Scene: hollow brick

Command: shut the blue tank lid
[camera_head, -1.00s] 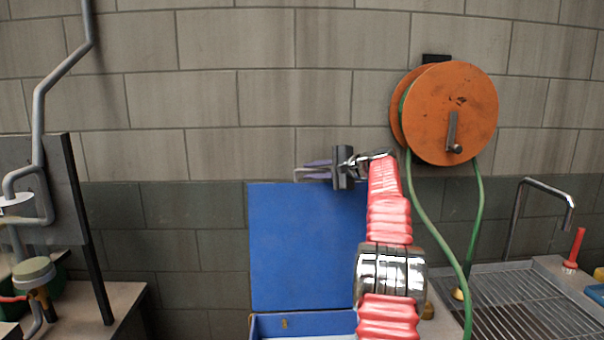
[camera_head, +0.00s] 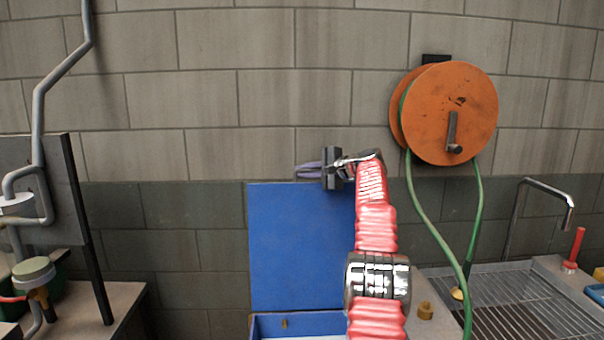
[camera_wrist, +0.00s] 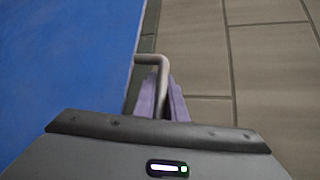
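The blue tank lid (camera_head: 300,245) stands open and upright against the wall, above the blue tank (camera_head: 300,323). A thin grey bent handle (camera_wrist: 152,59) sticks out from the lid's edge in the wrist view. My gripper (camera_head: 304,170) is at the lid's top edge. In the wrist view, its two purple fingers (camera_wrist: 162,95) lie close together, one on each side of the handle bar, and look closed on it. My red arm hides the lid's right part.
An orange hose reel (camera_head: 455,105) with a green hose hangs on the wall at right. A sink with a metal grate (camera_head: 510,300) and a tap (camera_head: 545,190) lies below it. A counter with a grey pipe and a valve (camera_head: 35,272) is at left.

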